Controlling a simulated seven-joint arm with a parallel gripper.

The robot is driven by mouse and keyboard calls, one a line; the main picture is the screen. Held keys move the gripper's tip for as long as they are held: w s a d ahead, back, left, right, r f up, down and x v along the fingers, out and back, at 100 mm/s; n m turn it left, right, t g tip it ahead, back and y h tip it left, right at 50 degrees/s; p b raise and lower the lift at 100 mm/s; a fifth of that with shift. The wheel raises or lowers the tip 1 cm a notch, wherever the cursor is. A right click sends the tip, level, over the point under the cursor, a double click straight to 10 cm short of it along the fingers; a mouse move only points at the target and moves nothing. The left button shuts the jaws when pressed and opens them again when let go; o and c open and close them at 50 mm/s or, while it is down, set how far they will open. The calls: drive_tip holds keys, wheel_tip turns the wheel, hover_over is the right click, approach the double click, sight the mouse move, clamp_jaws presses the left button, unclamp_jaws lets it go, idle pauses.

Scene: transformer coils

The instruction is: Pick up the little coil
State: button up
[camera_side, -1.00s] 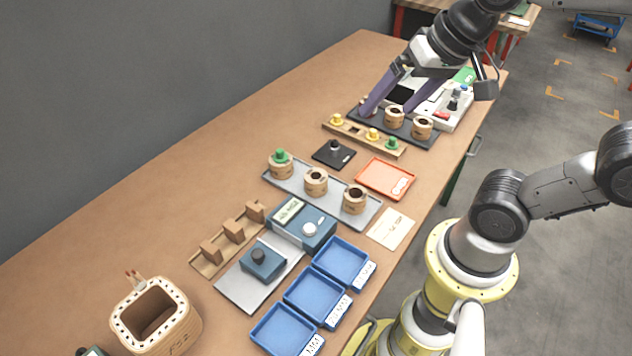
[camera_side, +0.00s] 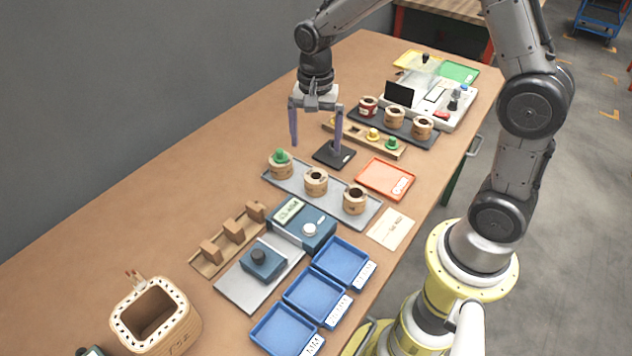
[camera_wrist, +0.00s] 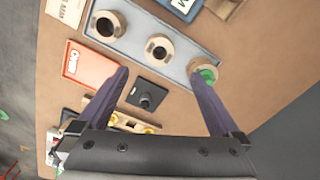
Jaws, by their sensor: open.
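Several little tan coils are in view. On the grey tray (camera_side: 335,210) stand a coil with a green plug (camera_side: 281,169), a middle coil (camera_side: 316,183) and a right coil (camera_side: 354,203). On the black tray (camera_side: 408,136) stand a red-wrapped coil (camera_side: 367,107) and two tan coils (camera_side: 394,118). My gripper (camera_side: 316,148) is open and empty, pointing down above the table, just behind the grey tray. In the wrist view, the green-plugged coil (camera_wrist: 203,70) shows near the right fingertip, with the middle coil (camera_wrist: 159,48) ahead of my gripper (camera_wrist: 160,75).
A black plate with a knob (camera_side: 334,154) lies beneath the right finger. A wooden strip with yellow and green plugs (camera_side: 364,138) and an orange tray (camera_side: 385,178) are close by. Blue bins (camera_side: 314,294) and a large square coil (camera_side: 155,320) are nearer the front. The left table side is clear.

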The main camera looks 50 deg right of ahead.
sight(316, 175)
wheel_tip(316, 175, down, 12)
drive_tip(key=shift+s+a+r, duration=0.1)
drive_tip(key=shift+r, duration=0.1)
idle(0.4)
drive_tip(key=shift+r, duration=0.1)
drive_tip(key=c, duration=1.5)
drive_tip(key=shift+r, duration=0.1)
